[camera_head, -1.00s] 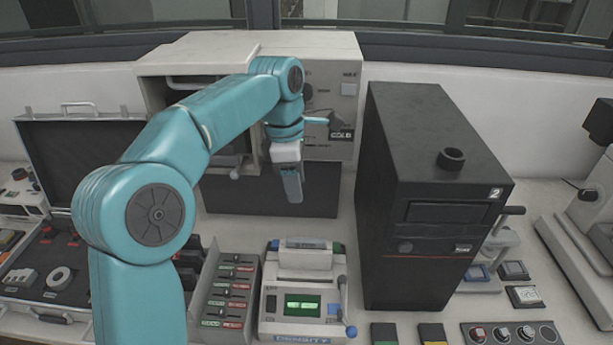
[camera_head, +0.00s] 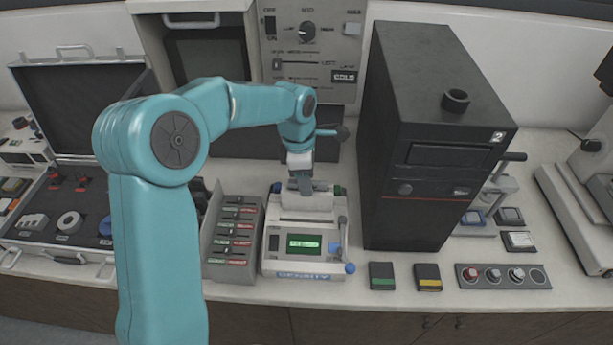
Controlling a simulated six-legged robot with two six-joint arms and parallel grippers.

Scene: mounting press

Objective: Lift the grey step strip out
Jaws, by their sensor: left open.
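My left gripper (camera_head: 304,187) points down at the top rear of the white density meter (camera_head: 304,270). Its fingertips are at or just above the pale raised head of the meter; I cannot tell whether they touch it. The gripper is open, and its fingers are small and partly merged with the meter behind them. I cannot make out the grey step strip as a separate piece; it may be hidden by the fingers or the meter's head. The meter has a lit green display (camera_head: 304,244) and a blue-tipped lever at its right. My right gripper is not in view.
A grey rack of labelled strips (camera_head: 233,238) stands close left of the meter. A tall black unit (camera_head: 432,150) stands close on the right. Behind is a beige control cabinet (camera_head: 312,50). An open black case (camera_head: 75,215) lies at left. Green-banded (camera_head: 382,276) and yellow-banded (camera_head: 428,277) blocks lie in front.

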